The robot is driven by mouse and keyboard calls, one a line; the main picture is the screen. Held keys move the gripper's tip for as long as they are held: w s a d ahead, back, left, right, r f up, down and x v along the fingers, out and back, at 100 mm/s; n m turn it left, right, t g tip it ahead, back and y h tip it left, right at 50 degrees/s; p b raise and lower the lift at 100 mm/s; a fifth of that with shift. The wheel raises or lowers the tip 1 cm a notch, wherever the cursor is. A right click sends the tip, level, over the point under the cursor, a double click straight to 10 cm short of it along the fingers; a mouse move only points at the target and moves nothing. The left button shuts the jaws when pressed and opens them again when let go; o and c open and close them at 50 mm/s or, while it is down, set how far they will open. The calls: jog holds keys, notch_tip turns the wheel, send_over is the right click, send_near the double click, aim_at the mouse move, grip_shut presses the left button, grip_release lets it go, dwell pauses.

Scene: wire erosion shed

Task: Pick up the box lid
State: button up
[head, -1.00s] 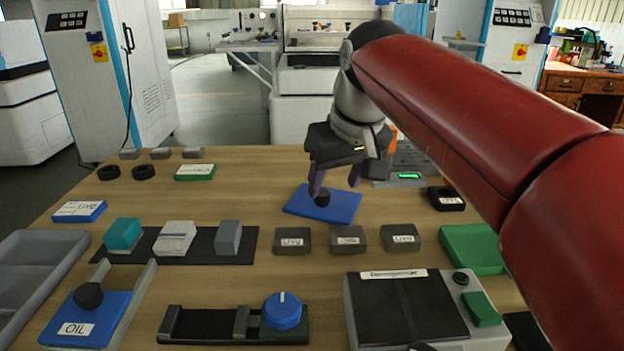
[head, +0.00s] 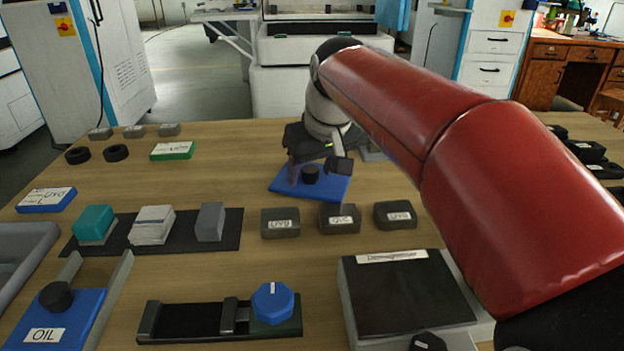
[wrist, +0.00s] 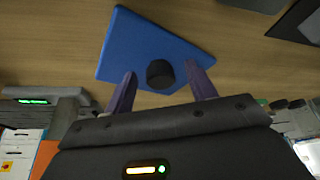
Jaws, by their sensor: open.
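A flat blue lid (head: 331,187) with a round black knob (head: 311,174) lies on the wooden table beneath my gripper (head: 318,171). In the wrist view, the blue lid (wrist: 150,45) lies below the open fingers. Its black knob (wrist: 160,74) sits between the two purple fingers of my gripper (wrist: 158,72), with a gap visible on each side. I cannot tell how far the fingertips are above the lid. A second blue lid marked OIL (head: 60,322), also with a black knob, sits between two grey rails at the front left.
Several grey labelled blocks (head: 339,218) stand in a row just in front of the blue lid. A dark mat (head: 190,232) holding small blocks lies to the left. A blue dial (head: 272,303) and a black-topped device (head: 409,301) are nearer. Bare table lies left of the lid.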

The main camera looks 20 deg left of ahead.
aim_at(312, 171)
jog(key=shift+c, duration=0.2)
jog(key=c, duration=1.1)
jog(key=shift+o, duration=0.2)
jog(key=shift+r, duration=0.15)
notch_tip(312, 171, up, 20)
jog(key=p, duration=0.4)
jog(key=shift+f, duration=0.2)
